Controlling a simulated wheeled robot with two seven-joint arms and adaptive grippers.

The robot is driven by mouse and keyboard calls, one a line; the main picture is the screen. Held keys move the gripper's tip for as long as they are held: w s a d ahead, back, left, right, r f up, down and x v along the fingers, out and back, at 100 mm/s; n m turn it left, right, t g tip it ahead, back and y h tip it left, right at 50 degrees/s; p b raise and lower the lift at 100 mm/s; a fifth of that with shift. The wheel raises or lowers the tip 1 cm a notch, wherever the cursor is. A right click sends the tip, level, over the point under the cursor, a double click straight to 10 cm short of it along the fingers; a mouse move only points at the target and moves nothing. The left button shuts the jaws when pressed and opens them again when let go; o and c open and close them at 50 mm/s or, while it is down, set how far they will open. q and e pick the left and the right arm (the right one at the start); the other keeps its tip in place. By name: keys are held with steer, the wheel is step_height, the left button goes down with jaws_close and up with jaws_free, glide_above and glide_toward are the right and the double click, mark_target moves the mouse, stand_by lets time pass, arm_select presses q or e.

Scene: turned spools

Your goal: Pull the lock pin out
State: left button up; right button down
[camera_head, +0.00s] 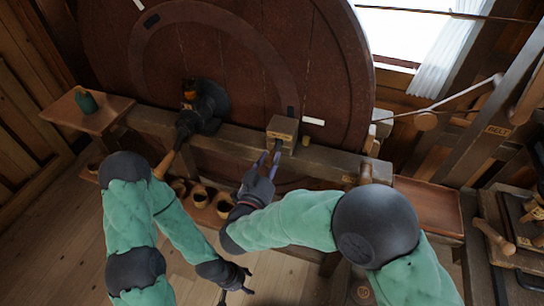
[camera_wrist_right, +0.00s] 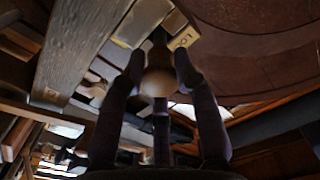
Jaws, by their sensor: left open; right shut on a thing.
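My right gripper (camera_head: 272,158) is raised at the small wooden block (camera_head: 283,127) in front of the big wheel. Its fingers are closed around a pale round wooden knob, the lock pin (camera_wrist_right: 157,82), between the fingertips in the right wrist view. A darker stem runs from the knob up towards the block with a lettered plate (camera_wrist_right: 184,38). I cannot tell how deep the pin sits in the block. In the head view the fingers mostly hide the pin. My left gripper (camera_head: 236,288) is open and empty, low over the floor.
The large dark red wheel (camera_head: 230,70) fills the back behind a wooden beam (camera_head: 340,160). A small peg (camera_head: 305,141) stands right of the block. Several bowls (camera_head: 199,196) sit below the beam. A side shelf (camera_head: 85,108) is at left, a tool bench (camera_head: 500,235) at right.

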steer(key=c, duration=0.9)
jaws_free()
steer(key=shift+s+a+f, duration=0.1)
steer(key=shift+s, duration=0.1)
steer(key=v, duration=1.2)
steer(key=w+d+f+n+g+y, duration=0.35)
steer(key=w+f, duration=0.55)
steer(key=f, duration=0.4)
steer(key=d+f+g+y, duration=0.2)
steer(key=d+f+g, duration=0.2)
steer(key=f, duration=0.7)
steer(key=s+d+f+g+y, duration=0.2)
steer(key=s+d+f+g, duration=0.1)
steer(key=s+f, duration=0.4)
steer(key=s+d+f+g+y, duration=0.2)
steer(key=s+d+f+g, duration=0.2)
steer(key=s, duration=0.8)
step_height(320, 180, down, 4)
steer(key=shift+r+n+g, duration=0.1)
steer(key=shift+n+g, duration=0.25)
steer(key=shift+g, duration=0.8)
